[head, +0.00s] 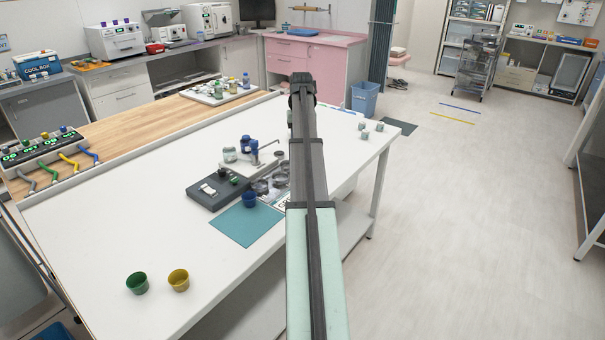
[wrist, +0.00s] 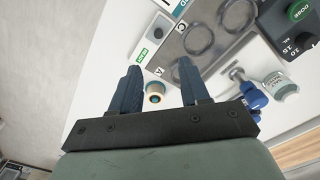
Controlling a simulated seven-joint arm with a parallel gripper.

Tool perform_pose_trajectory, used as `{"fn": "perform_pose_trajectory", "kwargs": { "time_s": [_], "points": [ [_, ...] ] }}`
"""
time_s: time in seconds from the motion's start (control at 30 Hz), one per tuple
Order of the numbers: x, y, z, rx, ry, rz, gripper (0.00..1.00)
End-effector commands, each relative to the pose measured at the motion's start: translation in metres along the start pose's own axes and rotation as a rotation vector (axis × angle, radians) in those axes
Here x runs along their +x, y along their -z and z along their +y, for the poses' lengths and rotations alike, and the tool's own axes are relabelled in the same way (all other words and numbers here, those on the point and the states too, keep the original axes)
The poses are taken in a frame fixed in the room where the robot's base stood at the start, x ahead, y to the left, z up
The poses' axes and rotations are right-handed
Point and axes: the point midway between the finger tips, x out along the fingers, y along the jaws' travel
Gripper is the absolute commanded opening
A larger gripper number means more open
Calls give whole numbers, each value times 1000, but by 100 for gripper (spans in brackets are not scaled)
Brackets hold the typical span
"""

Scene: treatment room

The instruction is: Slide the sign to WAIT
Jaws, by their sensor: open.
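A small white sign (wrist: 142,57) with a green patch and small lettering shows in the wrist view. It lies beyond my left fingertip, next to a dark knob (wrist: 160,27). The lettering is too small and turned to read surely. My gripper (wrist: 158,68) is open with nothing between its fingers. A round teal-and-tan piece (wrist: 155,96) shows in the gap between the fingers, on or above the white surface; I cannot tell whether a finger touches it. In the head view my arm covers the sign's area, and the fingers cannot be made out.
A metal tray with round wells (wrist: 205,40) lies beside the sign. On the white table (head: 95,225) are a dark control box (head: 232,190), a teal mat (head: 247,226), a blue cup (head: 249,199), and green (head: 137,284) and yellow (head: 178,280) cups. Small grey cubes (head: 364,135) stand at right.

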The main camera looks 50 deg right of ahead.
Motion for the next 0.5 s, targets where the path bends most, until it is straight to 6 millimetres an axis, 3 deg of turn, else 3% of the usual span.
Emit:
{"fn": "perform_pose_trajectory", "kwargs": {
  "time_s": [0.17, 0.5],
  "points": [
    [9, -2, 4, 8, 6, -6, 45],
    [63, -3, 3, 7, 5, -6, 45]
  ]
}}
